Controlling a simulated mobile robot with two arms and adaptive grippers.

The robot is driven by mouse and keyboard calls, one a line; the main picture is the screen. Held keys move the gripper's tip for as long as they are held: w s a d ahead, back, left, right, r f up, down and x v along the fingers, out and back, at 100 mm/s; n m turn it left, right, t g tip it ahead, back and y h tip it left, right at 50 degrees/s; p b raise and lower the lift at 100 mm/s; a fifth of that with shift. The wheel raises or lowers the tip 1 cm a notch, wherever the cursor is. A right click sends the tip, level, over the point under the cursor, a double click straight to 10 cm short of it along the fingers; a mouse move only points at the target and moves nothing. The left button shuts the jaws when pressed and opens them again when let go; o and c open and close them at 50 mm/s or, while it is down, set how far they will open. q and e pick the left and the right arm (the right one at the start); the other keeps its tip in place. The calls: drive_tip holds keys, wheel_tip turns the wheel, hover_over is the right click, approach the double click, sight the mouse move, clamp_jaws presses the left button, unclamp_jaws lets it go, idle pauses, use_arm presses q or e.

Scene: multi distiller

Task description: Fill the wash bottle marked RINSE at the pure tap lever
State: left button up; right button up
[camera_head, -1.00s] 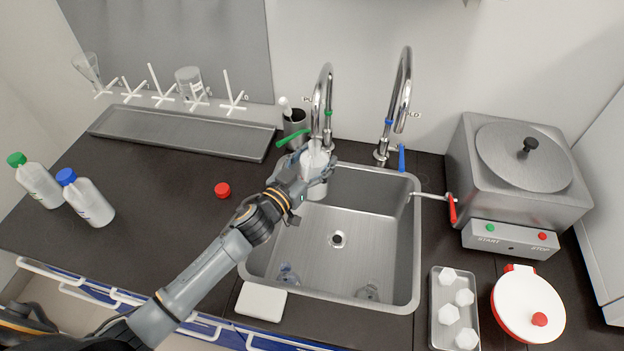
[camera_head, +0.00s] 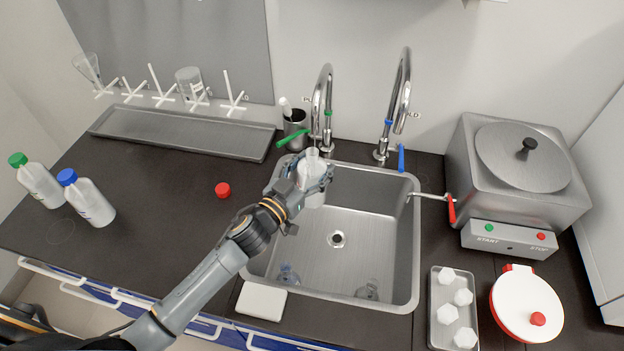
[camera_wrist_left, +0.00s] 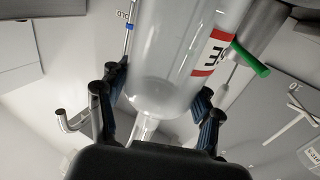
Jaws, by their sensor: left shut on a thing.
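My left gripper (camera_head: 306,182) is shut on a translucent white bottle (camera_head: 312,193), held upright over the back left of the sink. In the left wrist view the bottle (camera_wrist_left: 180,55) sits between the fingers (camera_wrist_left: 157,108); its label has red bands and shows only a letter E. The rest of the label is hidden. The bottle's top is just below the left tap (camera_head: 325,98), which has a green ring. I cannot tell whether it is directly under the spout or whether water flows. The green lever (camera_head: 293,138) is left of that tap. My right gripper is not in view.
A blue-ringed tap (camera_head: 402,90) with a blue lever (camera_head: 401,158) stands to the right. The sink (camera_head: 385,240) holds clear glassware at its front. A red cap (camera_head: 222,190) lies on the counter. White bottles stand left; a metal distiller (camera_head: 525,195) stands right.

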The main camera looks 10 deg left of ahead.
use_arm(q)
drive_tip(key=shift+s+r, duration=0.1)
drive_tip(key=shift+s, duration=0.05)
drive_tip(key=s+p, duration=0.1)
drive_tip(key=s, duration=0.6)
drive_tip(key=shift+s, duration=0.4)
idle(0.4)
